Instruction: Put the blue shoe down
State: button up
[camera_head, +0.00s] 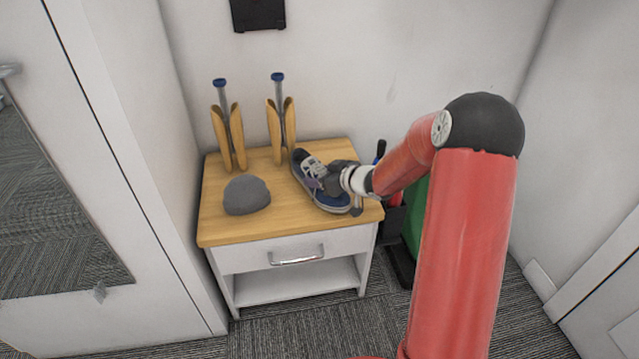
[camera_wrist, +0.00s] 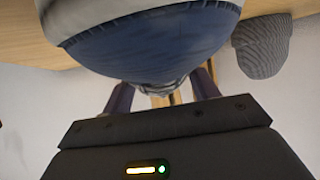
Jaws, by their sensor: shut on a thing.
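The blue shoe (camera_head: 308,166), dark blue with a white sole and grey-white laces, is at the right part of the wooden top of a small cabinet (camera_head: 225,231). My gripper (camera_head: 325,183) is shut on the shoe near its middle, coming from the right. In the wrist view the blue shoe (camera_wrist: 160,45) fills the upper middle, with the fingers (camera_wrist: 160,95) reaching up to it. I cannot tell whether the sole touches the top or is slightly above it. The fingertips are hidden by the shoe.
A grey beanie (camera_head: 246,195) lies left of the shoe; it also shows in the wrist view (camera_wrist: 262,47). Two wooden shoe trees (camera_head: 228,135) (camera_head: 281,130) stand upright at the back. A white wardrobe (camera_head: 110,150) is left. A dark stand with a green item (camera_head: 415,215) is right.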

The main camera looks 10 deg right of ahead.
jog(key=shift+c, duration=1.3)
jog(key=shift+r, duration=0.1)
notch_tip(320, 180, up, 27)
jog(key=p, duration=0.3)
jog(key=s+a+f, duration=0.2)
jog(key=s+f, duration=0.1)
jog(key=f, duration=0.6)
jog(key=shift+a+f, duration=0.15)
jog(key=shift+f, duration=0.25)
jog(key=s+f+m+h, duration=0.1)
jog(key=s+f, duration=0.1)
jog(key=f, duration=0.2)
jog(key=s+d+f+m+t+h, duration=0.1)
jog(key=s+f, duration=0.1)
jog(key=f, duration=0.2)
jog(key=s+d+f+m+h, duration=0.1)
jog(key=s+f, duration=0.2)
jog(key=f, duration=0.1)
jog(key=shift+d+f+t, duration=0.2)
jog(key=shift+d+t, duration=0.05)
jog(key=shift+t, duration=0.05)
jog(key=shift+c, duration=0.2)
